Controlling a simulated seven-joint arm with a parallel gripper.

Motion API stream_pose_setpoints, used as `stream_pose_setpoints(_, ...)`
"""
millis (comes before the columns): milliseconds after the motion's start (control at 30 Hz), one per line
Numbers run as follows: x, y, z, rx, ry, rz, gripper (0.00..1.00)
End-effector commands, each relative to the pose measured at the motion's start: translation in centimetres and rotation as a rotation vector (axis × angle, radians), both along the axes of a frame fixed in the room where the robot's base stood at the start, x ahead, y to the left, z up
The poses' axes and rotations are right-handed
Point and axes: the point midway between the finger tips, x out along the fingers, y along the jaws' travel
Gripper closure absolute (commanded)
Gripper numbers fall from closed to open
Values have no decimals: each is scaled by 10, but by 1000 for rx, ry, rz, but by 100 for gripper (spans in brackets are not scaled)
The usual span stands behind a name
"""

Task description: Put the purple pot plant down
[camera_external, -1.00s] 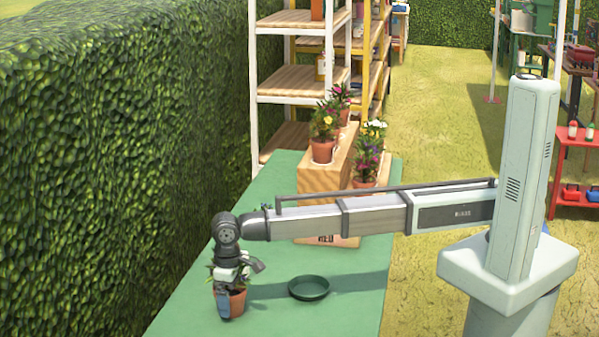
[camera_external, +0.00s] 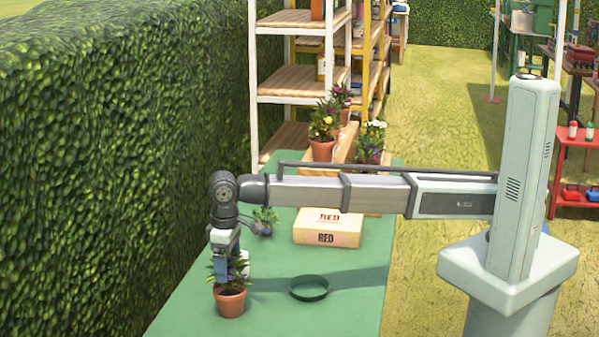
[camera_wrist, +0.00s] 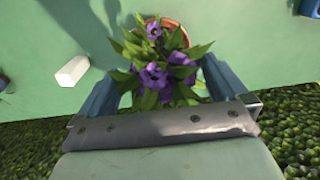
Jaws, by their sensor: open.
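The purple pot plant (camera_external: 230,300) stands upright on the green table, in a terracotta pot with green leaves. In the wrist view its purple flowers (camera_wrist: 165,75) show between my gripper's two blue fingers. My gripper (camera_external: 228,268) points down just above the pot, around the upper leaves. In the wrist view my gripper (camera_wrist: 165,88) is open, with the fingers apart on either side of the foliage. The pot's rim shows only partly behind the leaves there.
A dark green saucer (camera_external: 309,288) lies right of the pot. A box marked RED (camera_external: 327,231) and a small plant (camera_external: 265,220) are farther back. More potted plants (camera_external: 322,148) stand at the table's far end. A hedge (camera_external: 110,170) runs along the left.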

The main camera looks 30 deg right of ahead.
Motion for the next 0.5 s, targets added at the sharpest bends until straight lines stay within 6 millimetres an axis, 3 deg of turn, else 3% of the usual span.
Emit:
stream_pose_setpoints(200,0,0,14,-1,1,0,0)
stream_pose_setpoints(500,0,0,16,-1,1,0,0)
